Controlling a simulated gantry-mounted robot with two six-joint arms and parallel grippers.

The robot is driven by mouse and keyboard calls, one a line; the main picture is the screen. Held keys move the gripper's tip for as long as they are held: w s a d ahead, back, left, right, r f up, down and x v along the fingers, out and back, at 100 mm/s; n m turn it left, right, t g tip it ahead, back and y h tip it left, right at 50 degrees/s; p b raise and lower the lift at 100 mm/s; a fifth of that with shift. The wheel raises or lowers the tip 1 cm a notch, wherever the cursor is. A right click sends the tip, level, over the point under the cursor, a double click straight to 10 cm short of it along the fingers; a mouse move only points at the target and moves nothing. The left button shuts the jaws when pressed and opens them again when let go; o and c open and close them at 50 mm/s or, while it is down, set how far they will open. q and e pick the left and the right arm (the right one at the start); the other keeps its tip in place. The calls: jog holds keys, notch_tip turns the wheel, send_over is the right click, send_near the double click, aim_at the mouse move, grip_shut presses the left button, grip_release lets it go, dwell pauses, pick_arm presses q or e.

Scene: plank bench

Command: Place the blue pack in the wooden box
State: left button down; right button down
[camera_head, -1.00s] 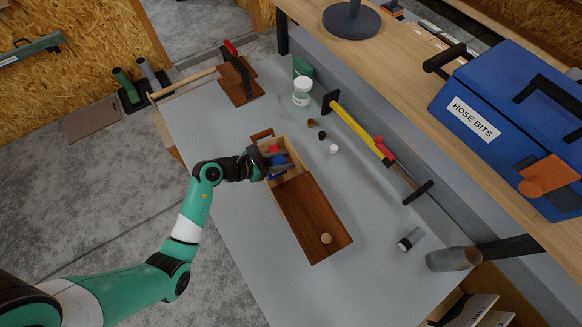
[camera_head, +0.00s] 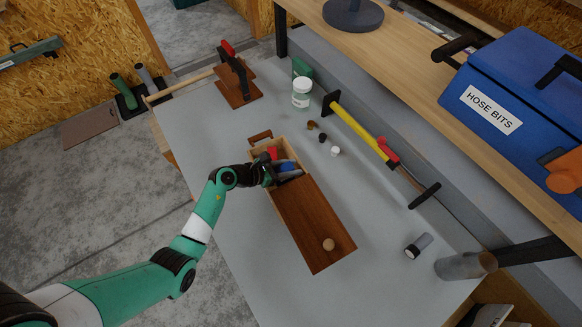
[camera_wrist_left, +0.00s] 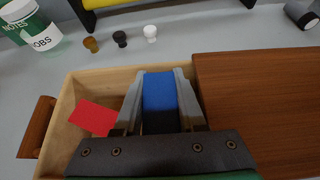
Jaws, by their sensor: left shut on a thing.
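The wooden box (camera_head: 263,151) stands on the grey bench; its sliding brown lid (camera_head: 314,222) with a round knob covers the right part and the left part is open. In the left wrist view the box's rim (camera_wrist_left: 110,76) surrounds my left gripper (camera_wrist_left: 160,88). That gripper is shut on the blue pack (camera_wrist_left: 160,92), with a grey finger on each side of it. The pack is at the box's opening; its lower end is hidden by the gripper. It also shows in the head view (camera_head: 285,166). My right gripper is not in view.
A red piece (camera_wrist_left: 92,118) lies in the box's open part. Behind the box are several small knobs (camera_head: 323,137), a white jar (camera_head: 301,92) and a yellow-handled tool (camera_head: 352,124). A blue case (camera_head: 515,110) sits on the upper shelf.

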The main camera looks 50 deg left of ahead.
aim_at(285, 168)
pick_arm(q)
jog(key=shift+f, duration=0.55)
jog(key=c, duration=0.8)
grip_release()
jog(key=shift+o, duration=0.2)
jog(key=shift+r, duration=0.2)
jog(key=s+r+p, duration=0.2)
jog(key=s+r, duration=0.1)
jog(key=shift+a, duration=0.4)
jog(key=p+v, duration=0.2)
jog(key=v, duration=0.6)
jog(key=shift+s, duration=0.3)
jog(key=shift+f, duration=0.1)
